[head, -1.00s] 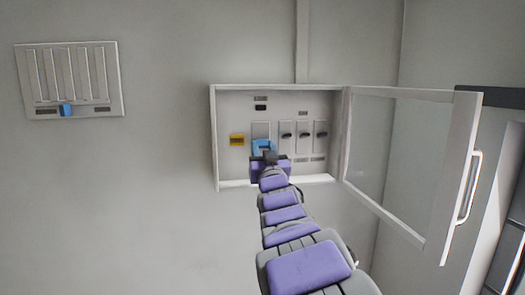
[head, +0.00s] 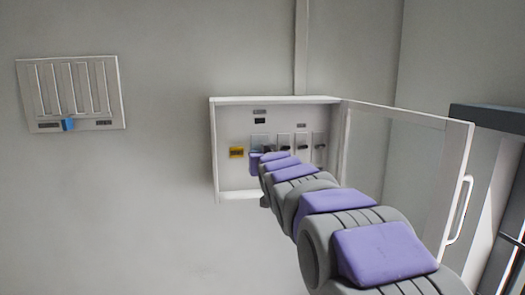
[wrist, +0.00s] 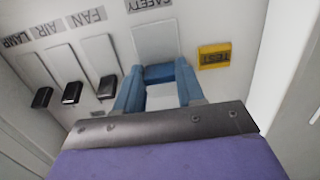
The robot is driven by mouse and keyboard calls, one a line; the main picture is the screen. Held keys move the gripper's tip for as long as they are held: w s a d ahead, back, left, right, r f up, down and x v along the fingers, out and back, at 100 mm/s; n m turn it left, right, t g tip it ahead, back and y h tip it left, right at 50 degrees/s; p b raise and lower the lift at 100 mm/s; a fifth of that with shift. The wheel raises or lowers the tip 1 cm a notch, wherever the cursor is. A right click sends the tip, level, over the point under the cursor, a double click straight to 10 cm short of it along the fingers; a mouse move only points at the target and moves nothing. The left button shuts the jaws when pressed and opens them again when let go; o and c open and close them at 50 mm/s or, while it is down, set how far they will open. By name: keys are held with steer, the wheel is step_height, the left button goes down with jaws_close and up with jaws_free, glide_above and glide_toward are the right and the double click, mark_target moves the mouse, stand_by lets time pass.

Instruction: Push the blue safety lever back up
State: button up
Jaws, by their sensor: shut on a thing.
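In the wrist view, the blue safety lever (wrist: 158,73) sits at the edge of a pale plate under the SAFETY label (wrist: 150,4). My gripper (wrist: 158,88) has its two light-blue fingers on either side of the lever and is shut on it. In the head view, my arm reaches into the open wall box (head: 214,150). There my own arm hides the fingers and most of the lever.
Several black switches (wrist: 71,92) on pale plates stand beside the lever. A yellow TEST piece (wrist: 214,56) is on its other side. The box's glazed door (head: 400,150) stands open at the right. A slotted panel (head: 88,90) hangs at the left.

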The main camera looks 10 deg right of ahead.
steer(key=shift+w+r+g+p, duration=0.15)
steer(key=shift+r+g+p, duration=0.4)
steer(key=shift+g+p, duration=0.5)
steer(key=shift+w+r+g+p, duration=0.1)
steer(key=shift+r+g+p, duration=0.45)
steer(key=shift+g+p, duration=0.5)
steer(key=shift+r, duration=0.1)
steer(key=o, duration=1)
steer(key=shift+w+f, duration=0.15)
steer(key=shift+f, duration=0.05)
steer(key=shift+o, duration=0.2)
steer(key=b+v, duration=0.3)
steer(key=v, duration=1.4)
steer(key=shift+r, duration=0.3)
steer(key=shift+a, duration=0.1)
